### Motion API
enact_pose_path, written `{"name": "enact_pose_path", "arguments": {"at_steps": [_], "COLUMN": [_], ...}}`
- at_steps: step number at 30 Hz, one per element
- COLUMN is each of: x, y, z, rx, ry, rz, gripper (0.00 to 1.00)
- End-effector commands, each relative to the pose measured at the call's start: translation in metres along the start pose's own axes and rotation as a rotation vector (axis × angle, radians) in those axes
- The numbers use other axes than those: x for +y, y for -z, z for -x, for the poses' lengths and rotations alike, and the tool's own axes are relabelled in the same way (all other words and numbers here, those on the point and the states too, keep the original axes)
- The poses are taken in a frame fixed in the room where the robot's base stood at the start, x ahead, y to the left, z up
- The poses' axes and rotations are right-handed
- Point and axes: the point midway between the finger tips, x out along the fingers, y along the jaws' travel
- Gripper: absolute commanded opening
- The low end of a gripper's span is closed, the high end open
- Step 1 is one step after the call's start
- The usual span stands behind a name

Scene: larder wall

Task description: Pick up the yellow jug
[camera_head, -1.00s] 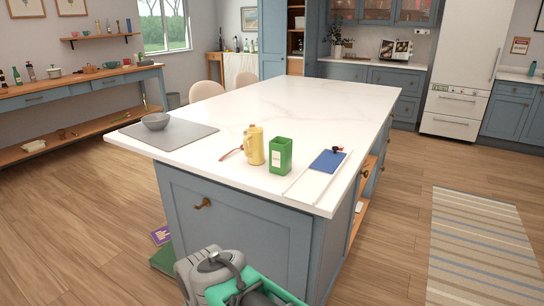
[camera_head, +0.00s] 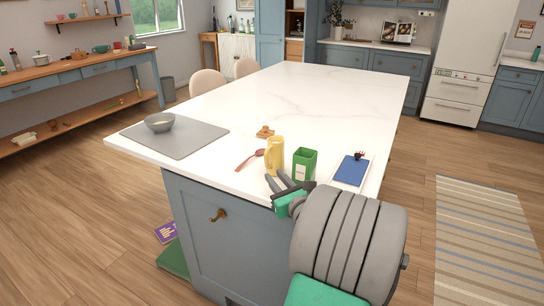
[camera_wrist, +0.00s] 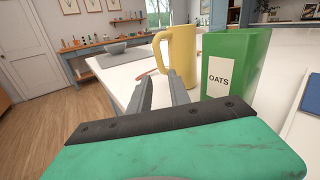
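The yellow jug (camera_head: 275,154) stands upright on the white island top, near its front edge. In the wrist view the jug (camera_wrist: 182,52) is just ahead of my fingers, with its handle on the left side. My gripper (camera_head: 276,177) is open and empty, low in front of the jug at the island's front edge. In the wrist view a gap shows between the two fingertips (camera_wrist: 159,75), which point at the lower part of the jug. I cannot tell whether the right finger touches it.
A green oats box (camera_head: 304,163) stands close to the jug's right. A red spoon (camera_head: 250,159) lies to its left, a small brown item (camera_head: 265,132) behind it. A blue pad (camera_head: 352,170) lies right; a grey mat (camera_head: 205,140) holds a bowl (camera_head: 160,122) left. The island's far part is clear.

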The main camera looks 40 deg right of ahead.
Motion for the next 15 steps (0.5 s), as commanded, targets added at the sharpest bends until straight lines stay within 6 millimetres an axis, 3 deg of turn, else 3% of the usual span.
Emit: {"name": "enact_pose_path", "arguments": {"at_steps": [7,15], "x": [-0.002,-0.003], "y": [-0.003,-0.003], "z": [-0.042,-0.047], "rx": [0.001,0.001], "ry": [-0.003,0.000], "rz": [0.004,0.004], "gripper": [0.23,0.23]}}
